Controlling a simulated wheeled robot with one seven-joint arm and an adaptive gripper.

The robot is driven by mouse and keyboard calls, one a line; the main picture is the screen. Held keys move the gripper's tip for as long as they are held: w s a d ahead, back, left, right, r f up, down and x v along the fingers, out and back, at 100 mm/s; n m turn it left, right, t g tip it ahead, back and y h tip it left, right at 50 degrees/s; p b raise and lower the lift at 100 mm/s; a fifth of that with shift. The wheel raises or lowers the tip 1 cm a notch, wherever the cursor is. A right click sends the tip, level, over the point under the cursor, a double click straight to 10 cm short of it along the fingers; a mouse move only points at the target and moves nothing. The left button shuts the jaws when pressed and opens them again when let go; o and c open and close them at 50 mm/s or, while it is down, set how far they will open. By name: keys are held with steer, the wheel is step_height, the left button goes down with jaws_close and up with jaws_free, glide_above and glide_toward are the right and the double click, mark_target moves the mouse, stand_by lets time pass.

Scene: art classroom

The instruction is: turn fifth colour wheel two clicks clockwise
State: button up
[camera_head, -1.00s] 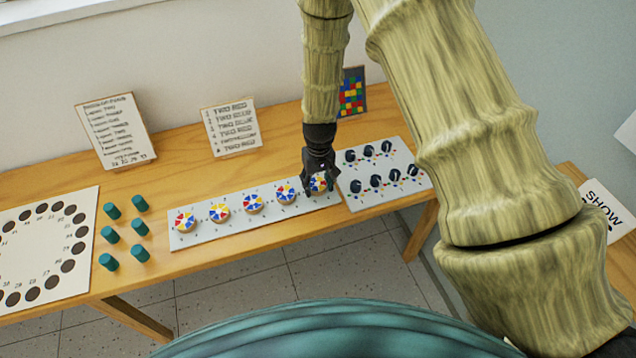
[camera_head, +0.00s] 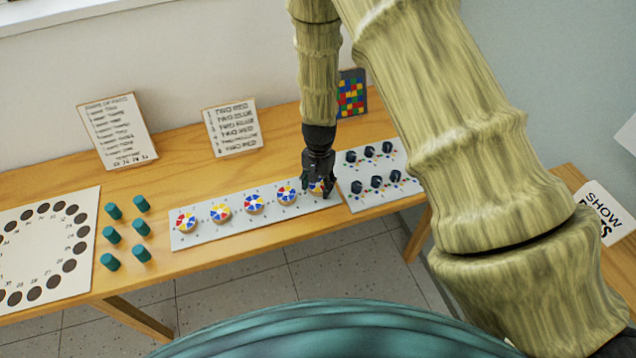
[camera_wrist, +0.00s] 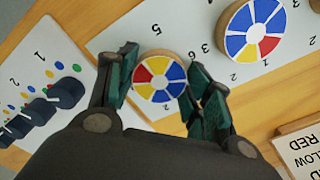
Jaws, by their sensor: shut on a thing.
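A white panel (camera_head: 240,226) on the wooden table bears a row of several round colour wheels with red, yellow, blue and white sectors. The fifth colour wheel (camera_head: 317,187) is at the panel's right end, partly hidden by my gripper (camera_head: 318,190). In the wrist view the fifth wheel (camera_wrist: 160,79) sits between the two teal fingers of my gripper (camera_wrist: 163,88), which is shut on its rim from both sides. Its upper face shows blue, yellow, red and white sectors. The fourth wheel (camera_head: 286,194) stands just left; it also shows in the wrist view (camera_wrist: 252,32).
A panel of dark knobs (camera_head: 376,182) lies close to the right of my gripper. Several teal pegs (camera_head: 139,227) stand left of the wheels, beside a white board with dark holes (camera_head: 79,250). Two text cards (camera_head: 232,129) and a coloured grid card (camera_head: 352,95) stand behind.

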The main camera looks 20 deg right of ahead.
mark_target(318, 185)
steer(key=shift+m, duration=0.4)
steer(key=o, duration=1)
steer(key=shift+o, duration=0.2)
step_height(318, 185, up, 12)
stand_by(0.7)
